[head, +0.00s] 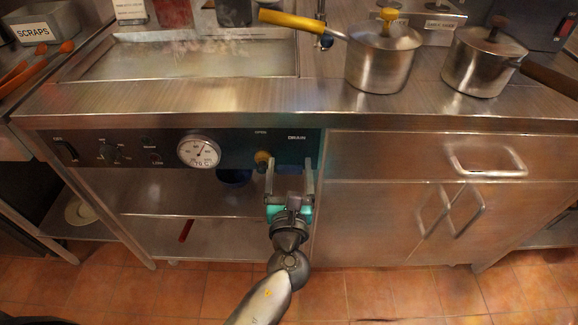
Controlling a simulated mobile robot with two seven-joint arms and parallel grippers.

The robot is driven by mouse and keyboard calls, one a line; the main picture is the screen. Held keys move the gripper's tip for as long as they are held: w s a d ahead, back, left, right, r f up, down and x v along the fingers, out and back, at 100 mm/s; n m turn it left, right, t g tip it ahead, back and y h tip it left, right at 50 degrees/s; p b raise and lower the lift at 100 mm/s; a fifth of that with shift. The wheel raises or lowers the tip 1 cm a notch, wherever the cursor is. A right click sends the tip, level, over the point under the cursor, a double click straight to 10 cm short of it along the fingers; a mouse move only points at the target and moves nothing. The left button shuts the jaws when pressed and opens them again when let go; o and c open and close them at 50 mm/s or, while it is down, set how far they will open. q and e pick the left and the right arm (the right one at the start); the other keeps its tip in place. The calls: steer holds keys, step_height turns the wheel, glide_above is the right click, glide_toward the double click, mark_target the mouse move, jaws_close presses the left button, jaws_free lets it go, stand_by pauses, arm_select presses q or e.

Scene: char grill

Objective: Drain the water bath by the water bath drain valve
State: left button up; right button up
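The water bath (302,72) is a steel basin set into the counter at the upper left, with hazy water in it. Below it, a dark control panel carries a dial reading about 70 C. A small yellow knob (262,157), apparently the drain valve, sits near the panel's right end. An OPEN label is above it and a DRAIN label to its right. My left gripper (290,167) is open in front of the panel, fingers pointing up and apart. Its left finger is just right of the knob; I cannot tell whether they touch. My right gripper is out of view.
A pot with a yellow handle (382,62) and a pot with a dark handle (482,65) stand on the counter at the right. Handled cabinet doors (370,220) are right of my gripper.

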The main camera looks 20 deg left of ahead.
arm_select(q)
jaws_close()
stand_by(0.4)
